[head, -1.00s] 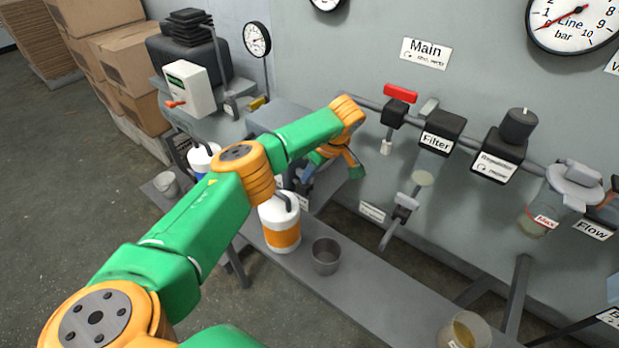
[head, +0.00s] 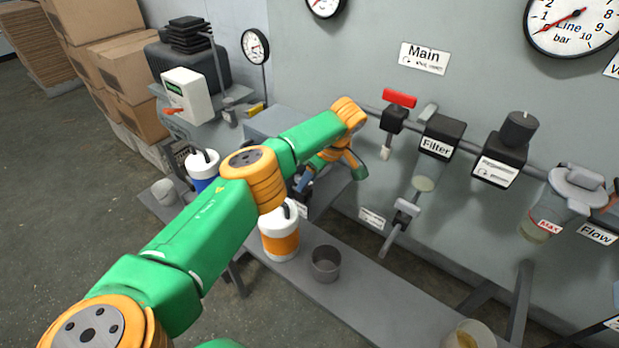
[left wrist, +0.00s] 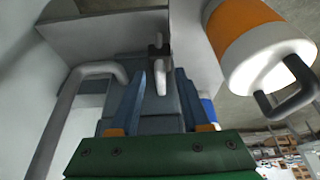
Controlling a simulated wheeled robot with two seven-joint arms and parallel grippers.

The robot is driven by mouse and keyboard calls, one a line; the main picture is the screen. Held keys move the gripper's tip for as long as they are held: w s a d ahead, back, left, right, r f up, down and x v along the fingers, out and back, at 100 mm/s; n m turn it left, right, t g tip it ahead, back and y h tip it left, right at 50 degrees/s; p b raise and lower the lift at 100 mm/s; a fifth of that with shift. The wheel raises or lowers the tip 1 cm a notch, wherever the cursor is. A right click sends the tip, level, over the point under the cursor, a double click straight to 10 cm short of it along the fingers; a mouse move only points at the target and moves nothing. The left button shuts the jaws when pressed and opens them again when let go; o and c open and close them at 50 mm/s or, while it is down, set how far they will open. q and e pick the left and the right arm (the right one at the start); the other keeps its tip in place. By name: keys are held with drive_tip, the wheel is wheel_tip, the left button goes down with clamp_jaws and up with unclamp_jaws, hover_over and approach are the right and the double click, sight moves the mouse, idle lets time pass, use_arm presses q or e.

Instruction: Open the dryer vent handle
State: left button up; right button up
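A small light grey handle (left wrist: 161,76) on a dark fitting, probably the dryer vent handle, shows in the left wrist view. It lies between the tips of my left gripper's two blue fingers (left wrist: 162,84). Those fingers are apart, with gaps visible on both sides of the handle. In the head view my left gripper (head: 304,181) is low beside the grey wall, behind the white and orange bottle. The handle cannot be made out there. My right gripper is in neither current view.
The white and orange bottle (head: 281,238) stands close to my left gripper, on the grey bench (head: 365,300); it also shows in the wrist view (left wrist: 245,40). A metal cup (head: 326,264) stands to its right. Pipe fittings, including the filter (head: 437,138), run along the wall.

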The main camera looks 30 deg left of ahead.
use_arm(q)
drive_tip(key=v, duration=0.7)
idle(0.3)
